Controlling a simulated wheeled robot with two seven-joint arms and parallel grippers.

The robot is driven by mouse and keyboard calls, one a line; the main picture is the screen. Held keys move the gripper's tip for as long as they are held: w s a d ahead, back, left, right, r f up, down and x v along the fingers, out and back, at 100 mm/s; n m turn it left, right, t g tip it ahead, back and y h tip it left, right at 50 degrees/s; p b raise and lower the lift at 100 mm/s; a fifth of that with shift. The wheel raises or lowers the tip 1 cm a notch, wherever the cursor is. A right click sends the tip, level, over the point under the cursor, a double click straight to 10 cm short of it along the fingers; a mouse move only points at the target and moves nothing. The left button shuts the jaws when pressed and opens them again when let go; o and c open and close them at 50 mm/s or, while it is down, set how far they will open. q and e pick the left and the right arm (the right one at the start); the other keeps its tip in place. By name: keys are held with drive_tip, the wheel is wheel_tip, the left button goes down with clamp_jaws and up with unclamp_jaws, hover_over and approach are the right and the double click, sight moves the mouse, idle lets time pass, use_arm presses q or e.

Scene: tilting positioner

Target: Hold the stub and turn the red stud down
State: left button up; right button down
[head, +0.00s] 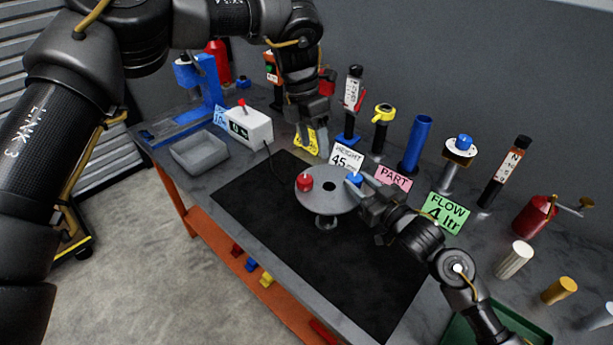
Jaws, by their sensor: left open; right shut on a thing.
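A round grey disc (328,205) on a short stand is at the middle of the black mat. The red stud (305,182) stands on its left side. A blue stub (354,180) stands on its right side, and the disc has a dark hole in the centre. My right gripper (364,187) reaches in from the right and is shut on the blue stub. My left gripper (312,138) points down above the back of the bench, behind the disc, open and apart from the red stud. Its fingertips are partly hard to make out.
A black mat (262,212) covers the bench front. A grey tray (199,152) and a white switch box (247,126) are at left. Signs and upright tools, including a blue tube (414,143), line the back. A red can (533,217) is at right.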

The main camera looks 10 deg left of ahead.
sight(305, 179)
use_arm(q)
drive_tip(key=f+n+y, duration=0.1)
drive_tip(key=f+n, duration=0.2)
drive_tip(key=n, duration=0.8)
drive_tip(key=a+f+n, duration=0.1)
drive_tip(key=f+n, duration=0.3)
drive_tip(key=n, duration=0.7)
drive_tip(key=f+n+t+y, duration=0.1)
drive_tip(key=f+n, duration=0.3)
drive_tip(key=n, duration=0.8)
drive_tip(key=shift+a+f+y, duration=0.1)
drive_tip(key=shift+a+y, duration=0.2)
drive_tip(key=shift+a, duration=0.1)
